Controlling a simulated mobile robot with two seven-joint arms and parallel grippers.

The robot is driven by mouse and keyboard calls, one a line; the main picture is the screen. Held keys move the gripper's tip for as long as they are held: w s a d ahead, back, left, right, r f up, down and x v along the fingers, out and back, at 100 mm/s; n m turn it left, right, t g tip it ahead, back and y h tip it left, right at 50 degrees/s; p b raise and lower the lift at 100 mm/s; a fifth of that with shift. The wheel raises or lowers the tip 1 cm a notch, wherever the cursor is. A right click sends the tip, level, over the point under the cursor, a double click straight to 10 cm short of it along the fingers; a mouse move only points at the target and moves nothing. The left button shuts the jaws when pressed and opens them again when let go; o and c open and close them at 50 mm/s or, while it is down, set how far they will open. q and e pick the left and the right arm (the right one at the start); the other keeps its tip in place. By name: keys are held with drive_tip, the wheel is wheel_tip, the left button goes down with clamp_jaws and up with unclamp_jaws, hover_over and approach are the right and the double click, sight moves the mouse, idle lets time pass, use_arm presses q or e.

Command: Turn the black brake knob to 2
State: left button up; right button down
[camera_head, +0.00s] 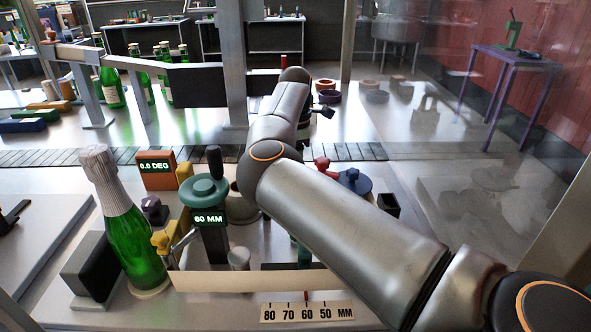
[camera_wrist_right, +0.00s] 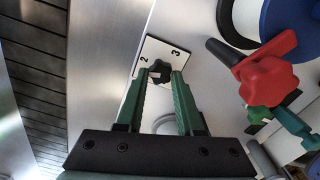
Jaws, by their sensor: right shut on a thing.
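In the right wrist view the black brake knob (camera_wrist_right: 159,70) sits in front of a white plate (camera_wrist_right: 150,50) marked 2 and 3. The 2 is at the plate's left and the 3 at its upper right. My right gripper (camera_wrist_right: 160,78) has its two green fingers on either side of the knob and is shut on it. I cannot tell which number the knob points at. In the head view my right arm reaches in from the lower right and hides the knob and the gripper. My left gripper is not in view.
A red knob (camera_wrist_right: 268,82) and a blue disc (camera_wrist_right: 295,25) are close on the right. In the head view a foil-topped green bottle (camera_head: 135,240), a green handwheel (camera_head: 205,191) and an orange "0.0 DEG" display (camera_head: 157,181) stand left of my arm. A slatted conveyor (camera_head: 60,157) runs behind.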

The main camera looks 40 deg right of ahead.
drive_tip(key=shift+w+d+r+m, duration=0.1)
drive_tip(key=shift+m, duration=1.5)
drive_tip(key=c, duration=0.5)
unclamp_jaws()
drive_tip(key=shift+c, duration=0.2)
wheel_tip(320, 180, up, 12)
drive_tip(key=shift+r, duration=0.2)
